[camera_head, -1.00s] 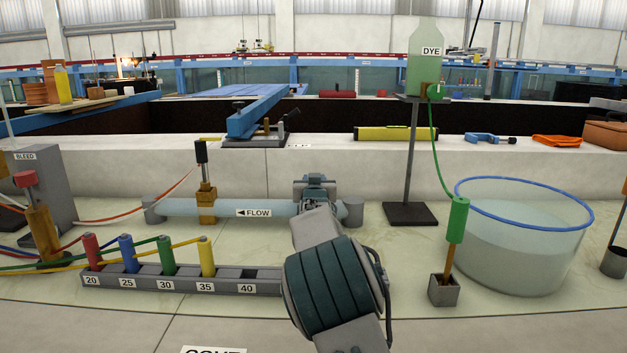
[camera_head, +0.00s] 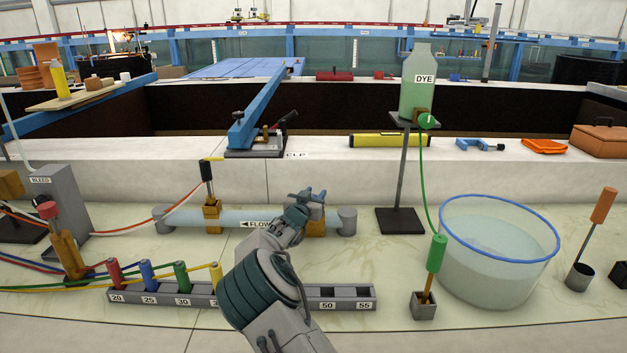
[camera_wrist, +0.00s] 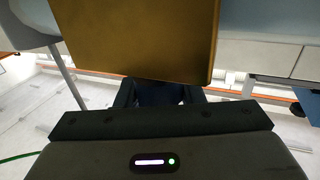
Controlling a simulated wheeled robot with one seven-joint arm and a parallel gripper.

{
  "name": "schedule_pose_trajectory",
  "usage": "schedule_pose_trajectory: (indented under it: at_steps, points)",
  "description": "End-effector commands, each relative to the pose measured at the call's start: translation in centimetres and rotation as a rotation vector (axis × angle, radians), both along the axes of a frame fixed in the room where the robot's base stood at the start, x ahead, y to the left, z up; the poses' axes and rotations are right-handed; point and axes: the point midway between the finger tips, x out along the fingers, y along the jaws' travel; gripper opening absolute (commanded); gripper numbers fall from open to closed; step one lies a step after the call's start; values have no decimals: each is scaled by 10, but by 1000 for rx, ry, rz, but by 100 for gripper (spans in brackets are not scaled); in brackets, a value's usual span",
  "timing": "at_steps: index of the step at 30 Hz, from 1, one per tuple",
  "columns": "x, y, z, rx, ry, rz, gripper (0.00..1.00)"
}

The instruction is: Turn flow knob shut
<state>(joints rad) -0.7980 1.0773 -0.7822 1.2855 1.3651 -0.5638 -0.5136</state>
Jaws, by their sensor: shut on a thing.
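The flow pipe (camera_head: 238,219) is a pale tube with a FLOW label whose arrow points left. A brass valve block (camera_head: 316,226) sits near its right end. My gripper (camera_head: 306,203) reaches this block from the lower left and is shut at its top. The blue-grey pieces there overlap, so the flow knob is hard to tell from my fingers. In the wrist view the brass block (camera_wrist: 135,35) fills the upper middle and hides my fingertips. The dark finger bases of my gripper (camera_wrist: 160,95) show just below it.
A slotted rack (camera_head: 345,303) with coloured plugs lies in front, partly behind my arm. Right of the pipe stand the dye stand (camera_head: 402,180), a green-handled tool (camera_head: 436,254) in a holder and a water tank (camera_head: 497,262). A second brass valve (camera_head: 212,217) stands left on the pipe.

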Motion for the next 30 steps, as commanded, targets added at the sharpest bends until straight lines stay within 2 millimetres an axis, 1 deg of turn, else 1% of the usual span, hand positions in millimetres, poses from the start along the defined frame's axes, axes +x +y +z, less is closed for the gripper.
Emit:
schedule_pose_trajectory:
  at_steps: [1, 21, 30]
  points:
    - [0, 0, 8, 1, 0, -19, 12]
    - [-3, -7, -1, 7, -2, -334, 12]
    - [-4, -8, -1, 4, -3, -444, 12]
